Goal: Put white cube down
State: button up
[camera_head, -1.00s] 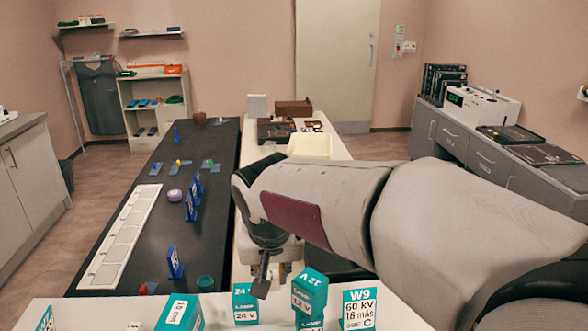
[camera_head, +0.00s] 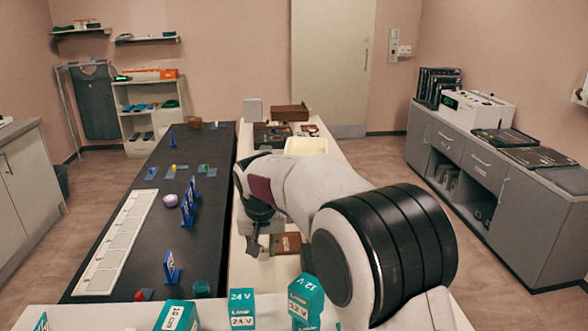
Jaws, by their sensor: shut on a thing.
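My gripper (camera_head: 254,246) hangs at the left edge of the cream table, beside the dark bench, with a dark finger pointing down. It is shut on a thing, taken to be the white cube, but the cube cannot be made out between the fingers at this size. My own arm hides part of the table behind and to the right of the gripper. A brown box with a white label (camera_head: 287,243) lies on the table just right of the gripper.
The dark bench (camera_head: 150,225) at left holds a long white strip tray (camera_head: 118,243), blue stands (camera_head: 171,267) and a purple round thing (camera_head: 170,200). Teal lamp boxes (camera_head: 242,308) stand in front. A cream tray (camera_head: 306,146), pale box (camera_head: 252,109) and brown boxes (camera_head: 291,113) are farther back.

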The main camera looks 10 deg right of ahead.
jog(key=w+d+f, duration=0.2)
jog(key=w+f, duration=0.7)
jog(key=w, duration=0.2)
jog(key=shift+d, duration=0.4)
jog(key=shift+f, duration=0.2)
jog(key=shift+f, duration=2.4)
jog(key=shift+f, duration=0.1)
jog(key=shift+f, duration=2.4)
jog(key=shift+f, duration=0.15)
jog(key=o, duration=1)
